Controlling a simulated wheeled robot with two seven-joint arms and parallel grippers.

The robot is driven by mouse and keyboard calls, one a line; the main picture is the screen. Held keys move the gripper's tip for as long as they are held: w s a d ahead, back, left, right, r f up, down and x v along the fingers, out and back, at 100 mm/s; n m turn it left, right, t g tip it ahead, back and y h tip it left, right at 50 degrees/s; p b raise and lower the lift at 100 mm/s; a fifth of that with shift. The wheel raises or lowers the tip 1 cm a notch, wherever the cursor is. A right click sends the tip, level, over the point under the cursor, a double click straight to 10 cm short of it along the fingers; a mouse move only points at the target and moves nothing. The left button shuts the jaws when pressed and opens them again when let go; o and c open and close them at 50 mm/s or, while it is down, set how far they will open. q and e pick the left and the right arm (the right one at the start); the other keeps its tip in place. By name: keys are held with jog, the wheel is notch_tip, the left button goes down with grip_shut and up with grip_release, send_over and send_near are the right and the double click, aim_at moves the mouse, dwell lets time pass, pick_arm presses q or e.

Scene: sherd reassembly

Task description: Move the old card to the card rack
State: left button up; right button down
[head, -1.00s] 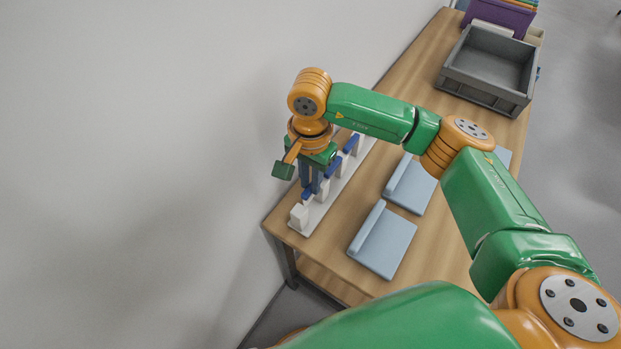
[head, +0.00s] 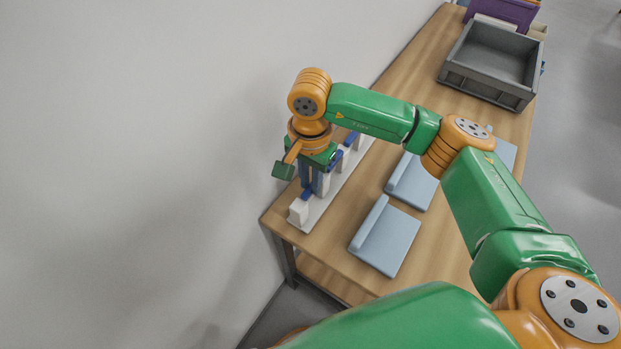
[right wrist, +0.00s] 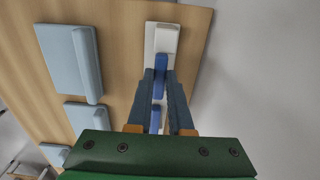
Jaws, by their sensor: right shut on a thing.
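A narrow white strip with upright white blocks and blue pieces (head: 348,138) runs along the table's wall side. I cannot tell whether it is the card rack, and nothing is clearly marked as the old card. My right gripper (head: 311,192) points down over the near end of this strip, just behind its end white block (head: 298,211). In the right wrist view my right gripper (right wrist: 160,80) is shut on a narrow blue piece (right wrist: 160,63) beside the white block (right wrist: 165,38). The fingers hide much of the held piece. My left gripper is out of view.
Light blue L-shaped stands (head: 390,240) lie on the wooden table (head: 345,262) right of the strip. A grey open crate (head: 478,88) stands at the far end, with a purple box (head: 505,14) behind it. A plain wall rises close on the left.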

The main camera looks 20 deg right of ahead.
aim_at(310, 188)
jog(key=c, duration=0.7)
grip_release()
jog(key=shift+c, duration=0.2)
notch_tip(310, 188, up, 7)
jog(key=shift+b, duration=0.55)
